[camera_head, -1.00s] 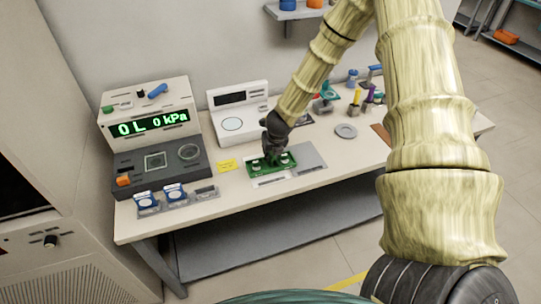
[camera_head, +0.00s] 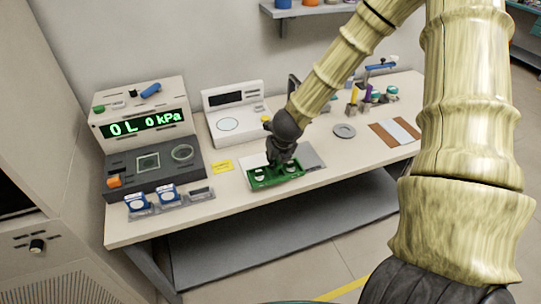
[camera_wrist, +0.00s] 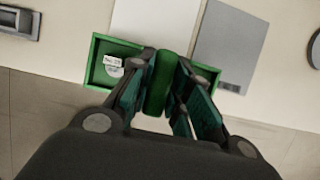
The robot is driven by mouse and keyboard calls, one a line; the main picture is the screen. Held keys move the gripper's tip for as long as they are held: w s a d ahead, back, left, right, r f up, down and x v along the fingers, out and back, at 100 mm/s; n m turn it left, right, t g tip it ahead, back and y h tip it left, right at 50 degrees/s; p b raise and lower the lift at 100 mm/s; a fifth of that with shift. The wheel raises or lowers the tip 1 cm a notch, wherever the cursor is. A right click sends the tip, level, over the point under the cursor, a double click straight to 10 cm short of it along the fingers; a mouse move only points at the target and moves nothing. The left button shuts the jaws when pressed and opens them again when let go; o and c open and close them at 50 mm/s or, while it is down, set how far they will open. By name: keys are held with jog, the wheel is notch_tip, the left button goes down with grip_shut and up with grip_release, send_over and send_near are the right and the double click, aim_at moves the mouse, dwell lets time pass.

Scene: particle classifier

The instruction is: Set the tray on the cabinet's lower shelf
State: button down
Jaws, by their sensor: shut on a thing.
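The green tray (camera_head: 262,184) is a shallow box with a middle bar and small round pale items in its compartments. It is at the workbench's front edge in the head view. In the wrist view the tray (camera_wrist: 97,75) shows a labelled white item in its left compartment. My gripper (camera_head: 277,166) is shut on the tray's middle bar, with a finger on each side of it in the wrist view (camera_wrist: 160,85). The tray's right part is mostly hidden by a finger. A tall beige cabinet-like unit (camera_head: 85,120) stands at the left; no lower shelf shows clearly in it.
The workbench (camera_head: 225,205) carries a display unit (camera_head: 145,122) at left, small blue-and-white boxes in front of it, and a white instrument (camera_head: 235,112) behind the tray. A grey plate (camera_wrist: 230,45) lies beside the tray. A grey under-shelf (camera_head: 270,230) is empty. Floor is open in front.

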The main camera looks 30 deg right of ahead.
jog(key=s+a+b, duration=0.1)
jog(key=s+b, duration=0.1)
jog(key=s, duration=0.5)
jog(key=shift+s+a+r, duration=0.25)
jog(key=shift+a+r, duration=0.1)
jog(key=shift+r, duration=0.05)
